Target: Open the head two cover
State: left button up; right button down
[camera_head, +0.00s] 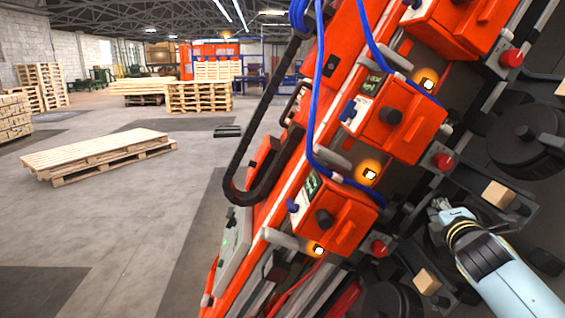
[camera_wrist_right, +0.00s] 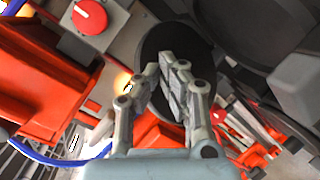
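Several orange head housings run down the slanted gantry, among them a top one (camera_head: 460,28), a middle one (camera_head: 405,122) and a lower one (camera_head: 338,218), each with a black knob on its face. I cannot read which is head two, and I see no cover standing open. My right gripper (camera_head: 438,206) is right of the middle and lower housings, near the dark round parts. In the right wrist view its fingers (camera_wrist_right: 162,80) are angled inward with a narrow gap and nothing between them. A black disc (camera_wrist_right: 165,48) is behind them. My left gripper is out of view.
Red knobs (camera_head: 443,161) on grey brackets, wooden blocks (camera_head: 498,194) and a large black disc (camera_head: 525,145) crowd the gantry's right side. Blue hoses (camera_head: 312,110) and a black cable loop (camera_head: 250,130) hang at its left. Pallets (camera_head: 100,153) lie on open floor to the left.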

aim_at(427, 201)
jog(key=shift+w+a, duration=0.15)
jog(key=shift+a, duration=0.05)
jog(key=shift+w+a+r, duration=0.1)
jog(key=shift+w+r, duration=0.05)
jog(key=shift+w+a+r, duration=0.25)
jog(key=shift+w+a, duration=0.4)
jog(key=shift+w, duration=0.1)
jog(key=shift+w, duration=0.15)
jog(key=shift+w+a+r+b, duration=0.2)
jog(key=shift+w+a, duration=0.1)
jog(key=shift+w, duration=0.15)
jog(key=shift+w+a+r+b, duration=0.15)
jog(key=shift+w+a, duration=0.1)
jog(key=shift+w, duration=0.2)
jog(key=shift+w+f, duration=0.1)
